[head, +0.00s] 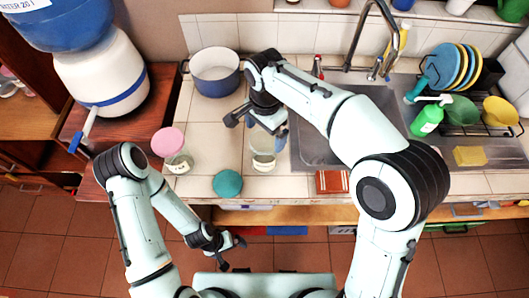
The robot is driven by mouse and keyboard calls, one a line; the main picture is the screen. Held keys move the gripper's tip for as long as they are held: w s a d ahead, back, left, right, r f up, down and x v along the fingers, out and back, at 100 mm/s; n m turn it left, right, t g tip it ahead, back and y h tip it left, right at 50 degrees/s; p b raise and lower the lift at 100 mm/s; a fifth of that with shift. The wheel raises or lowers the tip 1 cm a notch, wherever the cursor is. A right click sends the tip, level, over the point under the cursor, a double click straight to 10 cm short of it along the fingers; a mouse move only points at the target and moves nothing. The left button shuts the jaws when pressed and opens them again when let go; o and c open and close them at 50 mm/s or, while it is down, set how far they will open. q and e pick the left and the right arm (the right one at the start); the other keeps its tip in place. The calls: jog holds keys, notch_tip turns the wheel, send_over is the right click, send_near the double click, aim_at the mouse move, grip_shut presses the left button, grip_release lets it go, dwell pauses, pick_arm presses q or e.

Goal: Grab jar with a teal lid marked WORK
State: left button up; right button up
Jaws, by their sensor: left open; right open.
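A round teal lid (228,183) is near the counter's front edge; I cannot tell whether a jar body is under it. A clear jar (263,158) with a pale label stands to its upper right, its top partly hidden by my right gripper. A jar with a pink lid (167,141) stands to the left. No label is readable. My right gripper (257,127) is open above the clear jar, its fingers spread towards either side; contact cannot be told. My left gripper (234,254) is open and empty, in front of the counter edge and over the floor.
A blue and white pot (215,73) stands behind the jars. The sink (340,140) is to the right, with a red-brown block (332,182) in front of it. A green bottle (427,118) and dish rack lie further right. A water dispenser (102,70) is at left.

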aim_at(265, 143)
jog(key=f, duration=0.5)
jog(key=shift+s, duration=0.3)
jog(key=shift+r, duration=0.1)
jog(key=c, duration=1.8)
